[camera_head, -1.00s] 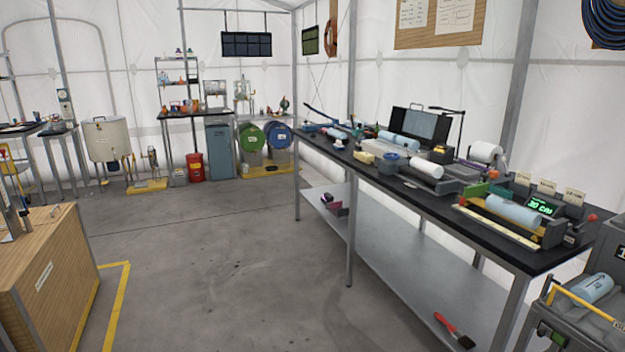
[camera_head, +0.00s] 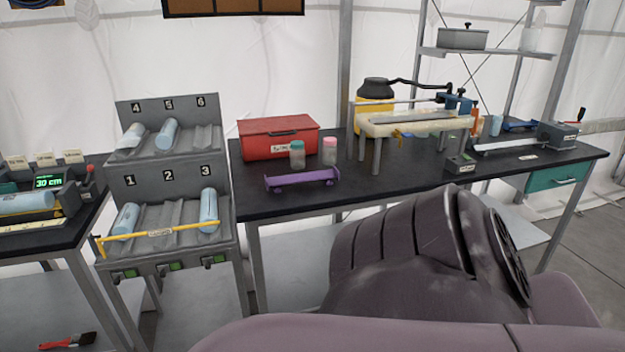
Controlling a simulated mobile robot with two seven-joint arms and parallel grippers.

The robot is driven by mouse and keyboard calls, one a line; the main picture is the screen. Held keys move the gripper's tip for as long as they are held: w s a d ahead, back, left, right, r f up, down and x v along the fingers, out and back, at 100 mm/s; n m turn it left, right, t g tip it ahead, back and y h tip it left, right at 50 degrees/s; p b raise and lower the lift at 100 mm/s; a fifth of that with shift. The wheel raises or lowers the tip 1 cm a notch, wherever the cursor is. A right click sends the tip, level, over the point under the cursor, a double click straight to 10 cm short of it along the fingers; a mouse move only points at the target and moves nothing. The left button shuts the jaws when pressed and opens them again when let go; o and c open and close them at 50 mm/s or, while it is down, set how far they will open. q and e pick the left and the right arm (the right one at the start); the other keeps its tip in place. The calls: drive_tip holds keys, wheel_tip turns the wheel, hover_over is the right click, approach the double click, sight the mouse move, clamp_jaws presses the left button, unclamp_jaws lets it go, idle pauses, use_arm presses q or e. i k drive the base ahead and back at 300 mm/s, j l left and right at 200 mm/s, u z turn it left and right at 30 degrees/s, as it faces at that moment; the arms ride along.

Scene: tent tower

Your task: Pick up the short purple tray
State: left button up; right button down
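A short purple tray (camera_head: 302,180) lies on the black-topped table (camera_head: 375,187), near its front edge and left of the middle. It has raised ends and looks empty. It sits in front of a red box (camera_head: 278,137) and two small jars, one with a teal lid (camera_head: 297,155) and one with a pink lid (camera_head: 329,151). Neither gripper shows in the head view. A large part of my own arm fills the lower right and stands apart from the tray in the picture.
A grey numbered rack (camera_head: 168,183) with pale blue rolls and a yellow bar stands left of the table. A long bench fixture (camera_head: 405,124) and a yellow container (camera_head: 372,112) stand behind and right. The tabletop right of the tray is mostly clear.

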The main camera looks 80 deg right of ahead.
sight(275, 182)
drive_tip(key=z, duration=2.35)
